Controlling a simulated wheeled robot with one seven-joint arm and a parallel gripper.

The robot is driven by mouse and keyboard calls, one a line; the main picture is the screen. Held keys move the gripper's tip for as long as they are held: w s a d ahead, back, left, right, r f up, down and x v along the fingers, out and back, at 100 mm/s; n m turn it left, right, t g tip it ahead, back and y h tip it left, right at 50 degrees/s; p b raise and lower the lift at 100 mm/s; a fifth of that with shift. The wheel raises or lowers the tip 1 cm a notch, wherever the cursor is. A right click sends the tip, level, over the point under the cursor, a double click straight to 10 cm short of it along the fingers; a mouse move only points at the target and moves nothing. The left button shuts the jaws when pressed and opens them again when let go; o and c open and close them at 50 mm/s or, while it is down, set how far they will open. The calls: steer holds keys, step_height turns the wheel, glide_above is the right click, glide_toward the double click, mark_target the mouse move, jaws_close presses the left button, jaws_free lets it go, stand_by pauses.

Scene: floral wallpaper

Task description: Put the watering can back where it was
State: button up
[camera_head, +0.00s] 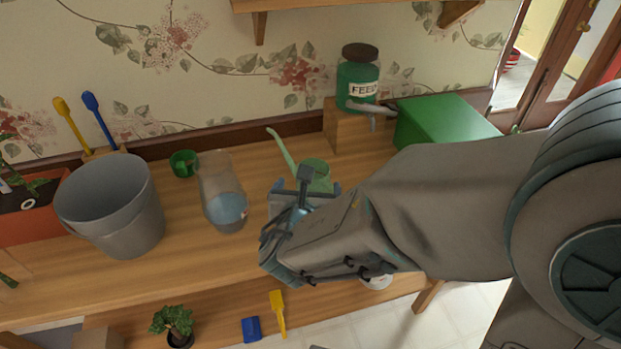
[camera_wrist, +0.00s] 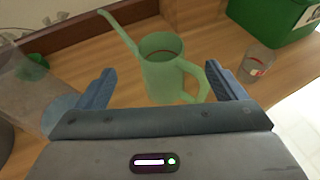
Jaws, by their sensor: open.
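The light green watering can (camera_head: 317,176) stands upright on the wooden table, its long spout pointing up and left. In the wrist view the watering can (camera_wrist: 160,72) sits ahead of my gripper, with its handle on the right side. My gripper (camera_head: 290,195) is just in front of the can in the head view and covers its lower part. In the wrist view my gripper (camera_wrist: 158,92) is open, one blue-grey finger on each side of the can, with nothing held. Whether a finger touches the can cannot be told.
A clear glass vessel with blue liquid (camera_head: 222,195) and a grey bucket (camera_head: 112,210) stand left. A small glass (camera_wrist: 257,62) stands right of the can. A green box (camera_head: 446,122) and a FEED jar (camera_head: 357,80) on a wooden block are behind right.

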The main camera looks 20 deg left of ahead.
steer(key=d+r+m+g+h, duration=0.3)
steer(key=d+m+h, duration=0.5)
steer(key=d+m, duration=0.85)
steer(key=s+d+f+m+g+y, duration=0.1)
steer(key=s+d+m+g+y, duration=0.4)
steer(key=d+m, duration=0.7)
steer(key=s+m+g, duration=0.2)
steer(key=s+m, duration=0.2)
steer(key=m, duration=0.5)
steer(key=shift+s+f+g+y, duration=0.2)
steer(key=shift+g+y, duration=0.1)
steer(key=shift+y, duration=0.1)
steer(key=shift+d+m, duration=0.1)
steer(key=shift+m, duration=0.15)
